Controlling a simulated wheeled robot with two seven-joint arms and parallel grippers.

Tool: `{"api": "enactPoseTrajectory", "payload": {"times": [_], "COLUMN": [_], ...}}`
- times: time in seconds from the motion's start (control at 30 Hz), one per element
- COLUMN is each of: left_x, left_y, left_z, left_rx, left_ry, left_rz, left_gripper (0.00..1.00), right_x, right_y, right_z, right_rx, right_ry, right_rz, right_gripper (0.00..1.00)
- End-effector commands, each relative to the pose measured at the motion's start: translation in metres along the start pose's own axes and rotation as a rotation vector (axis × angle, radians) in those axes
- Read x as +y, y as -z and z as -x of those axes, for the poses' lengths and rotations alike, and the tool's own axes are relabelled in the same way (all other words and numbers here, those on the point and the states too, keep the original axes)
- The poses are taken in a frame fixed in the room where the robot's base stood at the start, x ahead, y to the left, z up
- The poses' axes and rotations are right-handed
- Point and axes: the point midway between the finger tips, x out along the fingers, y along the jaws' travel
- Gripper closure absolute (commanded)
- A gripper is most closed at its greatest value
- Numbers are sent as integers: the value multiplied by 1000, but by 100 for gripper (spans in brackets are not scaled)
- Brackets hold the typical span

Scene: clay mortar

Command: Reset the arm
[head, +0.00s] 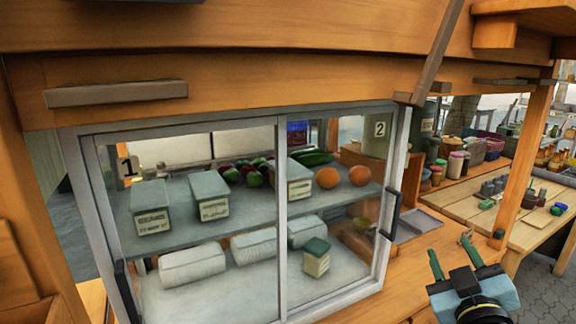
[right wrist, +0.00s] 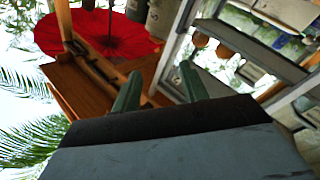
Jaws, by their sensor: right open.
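My right gripper (head: 451,256) is at the lower right of the head view, in front of the wooden counter and to the right of the glass cabinet (head: 281,230). Its two green fingers are spread apart with nothing between them. The fingers also show in the right wrist view (right wrist: 158,88), pointing away past the cabinet's side. The cabinet's two glass doors, marked 1 and 2, look shut. Each has a dark handle, one at the lower left and one at the right (head: 390,214). My left gripper is not in view.
Inside the cabinet are boxes (head: 152,207), oranges (head: 327,177) and green vegetables on a shelf. A grey tray (head: 415,226) lies on the counter just right of the cabinet. A wooden post (head: 522,165) stands at the right. Wooden beams cross above.

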Motion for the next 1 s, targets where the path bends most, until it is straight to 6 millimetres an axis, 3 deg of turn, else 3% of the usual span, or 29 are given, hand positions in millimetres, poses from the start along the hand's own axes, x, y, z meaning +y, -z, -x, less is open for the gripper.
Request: {"api": "enactPoseTrajectory", "payload": {"times": [0.03, 0.1, 0.2, 0.3, 0.5, 0.67, 1.0], "left_x": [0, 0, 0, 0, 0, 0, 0], "left_y": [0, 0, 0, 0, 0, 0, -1], "left_z": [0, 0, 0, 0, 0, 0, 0], "left_rx": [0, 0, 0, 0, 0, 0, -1], "left_ry": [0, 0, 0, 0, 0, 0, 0], "left_rz": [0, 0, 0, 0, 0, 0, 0], "left_gripper": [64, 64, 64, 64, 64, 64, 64], "right_x": [-18, -39, -70, -94, -127, -143, -201], "right_y": [-35, -75, -124, -156, -188, -196, -283], "right_z": [18, 45, 94, 143, 231, 296, 291], "right_rx": [-138, -315, -556, -756, -1054, -1246, -1282], "right_ry": [47, 114, 217, 318, 495, 633, 647], "right_rz": [-42, -88, -139, -174, -218, -245, -228], "right_gripper": [56, 56, 56, 56, 56, 56, 56]}}
